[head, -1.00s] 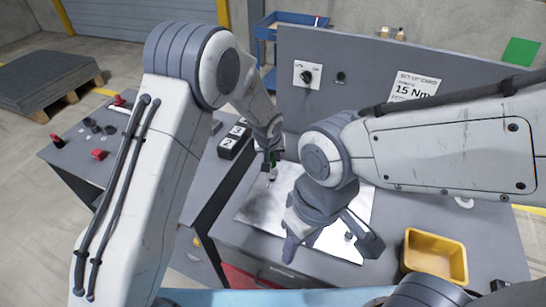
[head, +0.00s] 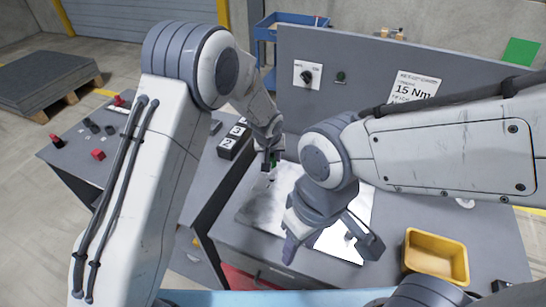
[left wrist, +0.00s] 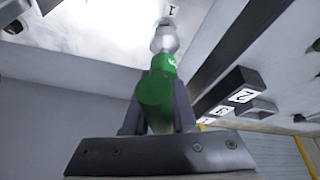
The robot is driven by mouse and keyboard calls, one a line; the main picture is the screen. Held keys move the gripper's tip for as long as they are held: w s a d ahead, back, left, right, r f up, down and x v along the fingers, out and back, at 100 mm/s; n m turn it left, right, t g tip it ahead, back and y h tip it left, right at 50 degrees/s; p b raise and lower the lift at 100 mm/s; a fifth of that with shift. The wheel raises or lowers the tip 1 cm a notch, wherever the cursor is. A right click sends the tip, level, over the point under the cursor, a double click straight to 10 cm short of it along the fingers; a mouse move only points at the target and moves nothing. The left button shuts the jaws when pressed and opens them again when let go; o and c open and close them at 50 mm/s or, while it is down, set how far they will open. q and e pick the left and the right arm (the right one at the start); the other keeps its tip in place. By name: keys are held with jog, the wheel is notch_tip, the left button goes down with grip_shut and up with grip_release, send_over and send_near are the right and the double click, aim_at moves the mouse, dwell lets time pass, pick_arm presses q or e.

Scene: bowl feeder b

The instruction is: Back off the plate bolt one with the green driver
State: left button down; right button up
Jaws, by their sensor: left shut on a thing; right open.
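The green driver (left wrist: 158,88) is in my left gripper (left wrist: 160,115), whose two fingers are shut around its green body in the left wrist view. Its silver front end points at the bright plate, near a printed 1; whether it touches the bolt there cannot be told.
Black numbered holders (head: 234,143) stand left of the plate. A yellow bin (head: 436,257) is at the right. A grey panel with a knob (head: 307,76) and a 15 Nm card (head: 412,90) rises behind. A side table at the left bears small red and black parts.

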dwell(0.3)
pick_arm(q)
jog(key=shift+f+b, duration=0.85)
jog(key=shift+b, duration=0.3)
dwell(0.6)
jog(key=shift+w+f+b, duration=0.1)
jog(key=shift+b, duration=0.35)
jog(key=shift+n+y+b, duration=0.4)
jog(key=shift+n+b, duration=0.6)
jog(key=shift+b, duration=2)
jog(key=shift+n, duration=0.3)
